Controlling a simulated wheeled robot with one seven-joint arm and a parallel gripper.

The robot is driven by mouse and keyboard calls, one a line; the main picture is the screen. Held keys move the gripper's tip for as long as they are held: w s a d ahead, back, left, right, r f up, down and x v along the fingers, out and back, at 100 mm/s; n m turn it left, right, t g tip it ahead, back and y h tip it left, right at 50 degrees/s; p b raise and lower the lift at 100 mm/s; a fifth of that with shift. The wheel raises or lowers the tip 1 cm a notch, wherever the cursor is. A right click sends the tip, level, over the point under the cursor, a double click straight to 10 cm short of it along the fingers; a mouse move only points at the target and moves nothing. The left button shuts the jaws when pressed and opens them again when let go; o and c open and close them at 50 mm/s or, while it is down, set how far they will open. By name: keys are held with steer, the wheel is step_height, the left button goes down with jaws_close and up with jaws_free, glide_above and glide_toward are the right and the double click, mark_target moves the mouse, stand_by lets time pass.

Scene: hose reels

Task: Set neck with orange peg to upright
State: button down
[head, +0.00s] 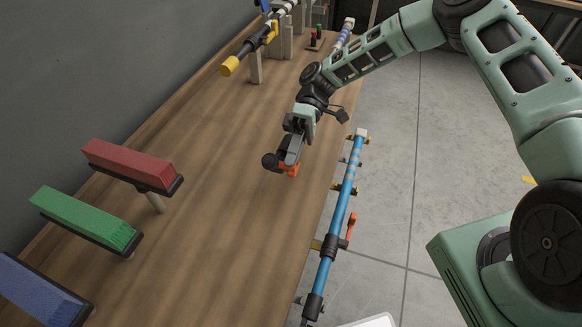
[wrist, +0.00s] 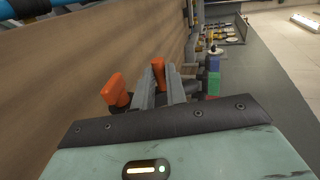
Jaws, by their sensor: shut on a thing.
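My gripper (head: 291,152) is low over the middle of the wooden bench, its fingers pointing down. It is shut on the neck with the orange peg; orange (head: 289,169) shows under the fingertips, and a dark round end (head: 270,162) sticks out to the left. In the wrist view, one orange piece (wrist: 158,72) shows between the fingers of my gripper (wrist: 164,80) and a second orange piece (wrist: 116,90) shows left of them. The fingers hide much of the neck, so I cannot tell its exact tilt.
A blue pipe (head: 338,215) with an orange lever (head: 350,225) runs along the bench's right edge. Red (head: 130,163), green (head: 85,219) and blue (head: 40,290) blocks stand on supports at left. A yellow-tipped bar (head: 250,48) is at the back. The bench (head: 220,210) between is clear.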

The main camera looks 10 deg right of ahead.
steer(key=shift+w+d+g+y+b, duration=0.2)
steer(key=shift+w+g+y+b, duration=0.1)
steer(key=shift+g+b, duration=0.25)
steer(key=c, duration=1.4)
jaws_free()
steer(key=b+v, duration=0.4)
steer(key=v, duration=1.3)
steer(key=shift+w, duration=0.2)
